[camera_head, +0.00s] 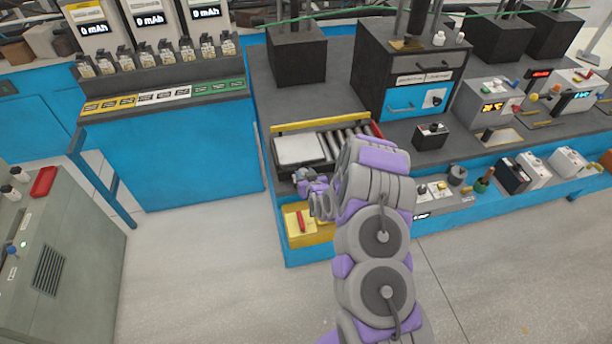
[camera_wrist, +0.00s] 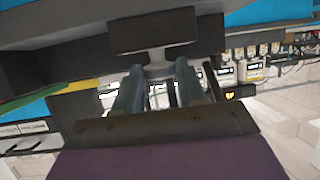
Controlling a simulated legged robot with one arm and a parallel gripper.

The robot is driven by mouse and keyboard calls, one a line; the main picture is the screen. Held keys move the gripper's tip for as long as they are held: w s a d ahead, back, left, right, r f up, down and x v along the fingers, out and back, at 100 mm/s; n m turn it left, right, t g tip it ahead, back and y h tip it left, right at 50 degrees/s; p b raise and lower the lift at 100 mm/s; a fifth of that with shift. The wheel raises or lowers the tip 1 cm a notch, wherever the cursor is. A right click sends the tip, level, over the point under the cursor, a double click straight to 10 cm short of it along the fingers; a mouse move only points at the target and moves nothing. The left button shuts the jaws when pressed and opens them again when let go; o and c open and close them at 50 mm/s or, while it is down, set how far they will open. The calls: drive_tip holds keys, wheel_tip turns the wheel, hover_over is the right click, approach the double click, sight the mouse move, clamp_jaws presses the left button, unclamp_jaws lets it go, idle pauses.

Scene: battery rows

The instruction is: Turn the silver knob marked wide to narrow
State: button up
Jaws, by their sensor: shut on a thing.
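My gripper (camera_head: 307,183) is at the front face of the bench, just below the white plate and rollers. In the wrist view its two grey fingers (camera_wrist: 160,88) close around a grey, round-based knob (camera_wrist: 158,70) on a dark panel. The fingers hide much of the knob, and its pointing direction cannot be told. No wide or narrow marking is readable in either view. In the head view the knob cannot be clearly told apart from my gripper.
A white plate (camera_head: 299,150) and a roller bed (camera_head: 345,140) lie above my gripper. A yellow box with a red handle (camera_head: 300,221) is below it. A black cabinet with a blue drawer (camera_head: 404,102) stands to the right. Open floor (camera_head: 190,260) lies at the left.

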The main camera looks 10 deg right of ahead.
drive_tip(key=m+h, duration=0.1)
drive_tip(key=h, duration=0.1)
drive_tip(key=a+m+h, duration=0.1)
drive_tip(key=m+h, duration=0.1)
drive_tip(key=m+h+p, duration=0.1)
drive_tip(key=m+h, duration=0.1)
drive_tip(key=shift+w+a+r+g, duration=0.15)
drive_tip(key=shift+a+g, duration=0.1)
drive_tip(key=shift+g, duration=0.05)
drive_tip(key=shift+w+a+m+g+h, duration=0.15)
drive_tip(key=shift+m+g+h, duration=0.65)
drive_tip(key=shift+m+h, duration=0.8)
drive_tip(key=o, duration=1)
